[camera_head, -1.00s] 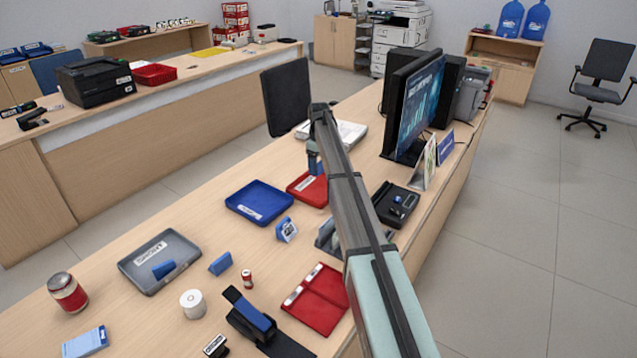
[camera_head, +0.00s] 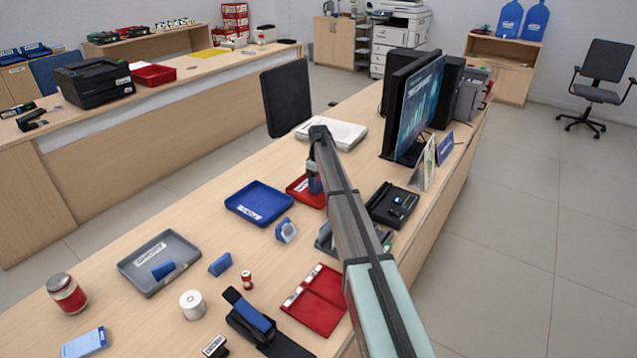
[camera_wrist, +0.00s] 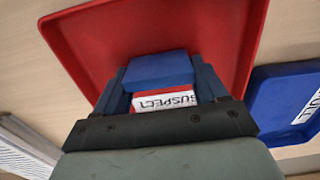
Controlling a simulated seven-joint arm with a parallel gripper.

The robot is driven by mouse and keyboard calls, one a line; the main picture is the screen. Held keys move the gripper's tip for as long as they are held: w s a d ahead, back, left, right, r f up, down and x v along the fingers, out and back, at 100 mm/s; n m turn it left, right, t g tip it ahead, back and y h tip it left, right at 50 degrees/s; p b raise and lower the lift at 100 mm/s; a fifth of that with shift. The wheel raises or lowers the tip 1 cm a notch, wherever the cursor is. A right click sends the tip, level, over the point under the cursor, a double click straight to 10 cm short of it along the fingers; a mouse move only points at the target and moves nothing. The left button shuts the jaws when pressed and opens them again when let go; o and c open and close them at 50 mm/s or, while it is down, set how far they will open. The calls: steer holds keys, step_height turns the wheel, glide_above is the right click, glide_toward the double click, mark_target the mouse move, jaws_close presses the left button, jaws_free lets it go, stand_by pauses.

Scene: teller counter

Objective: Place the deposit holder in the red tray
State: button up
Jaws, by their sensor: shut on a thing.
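The red tray (camera_head: 300,194) lies on the counter behind and to the right of the blue tray, partly hidden by my arm. In the wrist view the red tray (camera_wrist: 200,25) fills the upper middle, and its white label reads "SUSPECT". My gripper (camera_head: 315,184) is over the red tray. In the wrist view my gripper (camera_wrist: 161,85) is shut on a blue block, which I take as the deposit holder (camera_wrist: 160,67). The holder is low over the tray floor; I cannot tell whether it touches. In the head view it is hardly distinguishable from the fingers.
The blue tray (camera_head: 250,212) is close on the left. Other blue blocks (camera_head: 220,264) stand on the counter. A white device (camera_head: 335,133) lies behind, and a monitor (camera_head: 415,105) stands at right.

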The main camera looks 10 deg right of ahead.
steer(key=shift+f, duration=0.15)
steer(key=o, duration=1)
steer(key=shift+o, duration=0.2)
step_height(320, 180, up, 12)
steer(key=shift+r, duration=0.2)
